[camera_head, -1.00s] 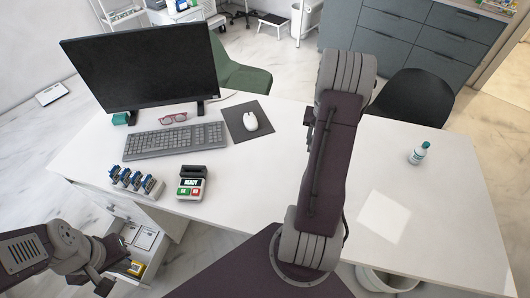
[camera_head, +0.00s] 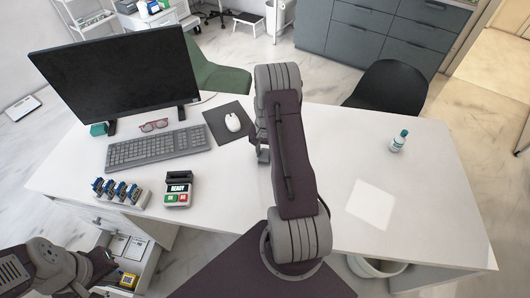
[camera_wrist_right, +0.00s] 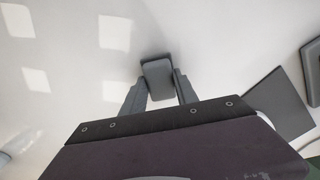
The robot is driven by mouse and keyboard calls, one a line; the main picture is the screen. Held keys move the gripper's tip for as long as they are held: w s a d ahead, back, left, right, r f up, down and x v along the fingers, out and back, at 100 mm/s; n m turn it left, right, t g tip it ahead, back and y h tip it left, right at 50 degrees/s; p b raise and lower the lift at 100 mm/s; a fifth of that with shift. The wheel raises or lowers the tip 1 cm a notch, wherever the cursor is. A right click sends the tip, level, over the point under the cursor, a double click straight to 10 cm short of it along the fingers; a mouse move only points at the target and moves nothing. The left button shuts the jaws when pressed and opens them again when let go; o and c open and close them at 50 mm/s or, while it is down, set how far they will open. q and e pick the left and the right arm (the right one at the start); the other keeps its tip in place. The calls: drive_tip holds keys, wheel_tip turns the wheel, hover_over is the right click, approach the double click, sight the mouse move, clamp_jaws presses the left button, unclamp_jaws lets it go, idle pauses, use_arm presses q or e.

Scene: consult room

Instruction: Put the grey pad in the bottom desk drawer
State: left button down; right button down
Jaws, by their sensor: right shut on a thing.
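The grey pad (camera_wrist_right: 157,73) is a small rounded block between the fingers of my right gripper (camera_wrist_right: 159,86) in the right wrist view. That gripper is shut on it. In the head view my right gripper (camera_head: 263,154) is over the middle of the white desk, right of the mouse mat, partly hidden by my arm. An open desk drawer (camera_head: 148,268) is at the lower left, below a closed drawer front (camera_head: 98,216). It holds papers and a yellow item. My left gripper (camera_head: 104,272) is beside the open drawer; its fingers are too unclear to tell their opening.
The desk (camera_head: 235,205) bears a monitor (camera_head: 118,78), keyboard (camera_head: 158,148), red glasses (camera_head: 154,126), mouse (camera_head: 232,122), card terminal (camera_head: 178,191), a rack of blue-topped items (camera_head: 121,191) and a bottle (camera_head: 399,141). The desk's right half is mostly clear.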

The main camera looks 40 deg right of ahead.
drive_tip(key=shift+f, duration=0.2)
drive_tip(key=c, duration=0.9)
unclamp_jaws()
drive_tip(key=shift+c, duration=0.2)
